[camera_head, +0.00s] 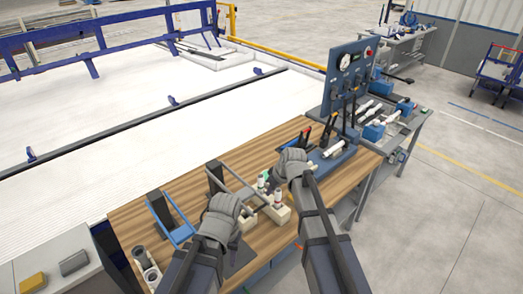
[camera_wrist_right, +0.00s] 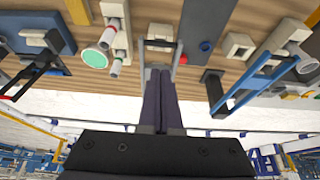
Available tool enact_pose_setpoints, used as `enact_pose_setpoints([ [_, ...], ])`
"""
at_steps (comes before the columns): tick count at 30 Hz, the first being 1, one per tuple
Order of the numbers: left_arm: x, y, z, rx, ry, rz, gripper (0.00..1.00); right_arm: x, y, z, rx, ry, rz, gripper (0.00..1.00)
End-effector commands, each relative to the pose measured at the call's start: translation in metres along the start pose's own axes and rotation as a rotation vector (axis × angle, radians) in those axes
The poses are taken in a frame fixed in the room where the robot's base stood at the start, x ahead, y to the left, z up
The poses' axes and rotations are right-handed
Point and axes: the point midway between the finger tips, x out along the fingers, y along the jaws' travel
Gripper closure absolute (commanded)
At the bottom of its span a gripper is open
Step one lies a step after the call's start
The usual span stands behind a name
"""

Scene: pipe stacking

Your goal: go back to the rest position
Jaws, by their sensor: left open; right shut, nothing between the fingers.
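My left gripper (camera_head: 222,215) is over the front of the wooden table (camera_head: 180,190); its fingertips are hard to make out in the head view. My right gripper (camera_head: 290,165) is further right, beside the pale pipe fittings (camera_head: 278,196). In the right wrist view its two dark fingers (camera_wrist_right: 160,75) are together, with nothing between them. A white pipe with a green end (camera_wrist_right: 97,58) and a light block (camera_wrist_right: 117,20) lie to the left of these fingers. No held object shows at either gripper.
A blue gauge panel (camera_head: 350,65) stands at the table's far right. A blue stand (camera_head: 172,220) and grey pipe pieces (camera_head: 148,268) are at the left. A grey cabinet (camera_head: 55,265) stands at bottom left. Grey floor (camera_head: 440,220) is open at right.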

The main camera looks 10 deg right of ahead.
Motion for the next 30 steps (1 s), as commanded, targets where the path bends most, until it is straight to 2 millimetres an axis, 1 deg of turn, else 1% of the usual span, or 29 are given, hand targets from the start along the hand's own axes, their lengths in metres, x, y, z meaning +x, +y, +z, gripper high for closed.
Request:
enact_pose_setpoints([
  [2,0.001,0.000,0.000,0.000,0.000,0.000,0.53,0.001,-0.001,0.001,0.000,-0.002,0.000,1.00],
  [5,0.016,0.002,-0.001,0.001,0.000,0.000,0.53,0.013,-0.016,0.015,0.009,-0.028,-0.005,1.00],
  [8,0.045,0.004,-0.003,0.002,0.000,-0.001,0.53,0.036,-0.050,0.048,0.041,-0.098,-0.013,1.00],
  [9,0.059,0.005,-0.004,0.003,0.001,-0.001,0.53,0.046,-0.066,0.066,0.058,-0.136,-0.013,1.00],
  [11,0.078,0.007,-0.005,0.004,0.001,-0.001,0.53,0.060,-0.089,0.092,0.089,-0.195,-0.006,1.00],
  [12,0.090,0.008,-0.006,0.005,0.001,-0.001,0.53,0.067,-0.103,0.110,0.110,-0.234,0.003,1.00],
  [14,0.107,0.010,-0.007,0.006,0.001,-0.002,0.53,0.076,-0.121,0.135,0.141,-0.290,0.020,1.00],
  [15,0.117,0.011,-0.007,0.007,0.002,-0.002,0.53,0.081,-0.131,0.150,0.162,-0.324,0.035,1.00],
  [18,0.137,0.012,-0.009,0.008,0.002,-0.002,0.53,0.090,-0.152,0.183,0.206,-0.394,0.072,1.00],
  [19,0.141,0.013,-0.009,0.009,0.002,-0.003,0.53,0.091,-0.156,0.191,0.218,-0.410,0.085,1.00],
  [21,0.149,0.014,-0.009,0.010,0.002,-0.003,0.53,0.093,-0.164,0.205,0.240,-0.440,0.108,1.00],
  [24,0.155,0.014,-0.010,0.010,0.002,-0.003,0.53,0.094,-0.170,0.216,0.261,-0.467,0.130,1.00],
  [27,0.155,0.014,-0.010,0.010,0.002,-0.003,0.53,0.092,-0.172,0.220,0.271,-0.477,0.141,1.00],
  [30,0.154,0.014,-0.010,0.010,0.002,-0.003,0.53,0.091,-0.172,0.219,0.273,-0.479,0.142,1.00],
])
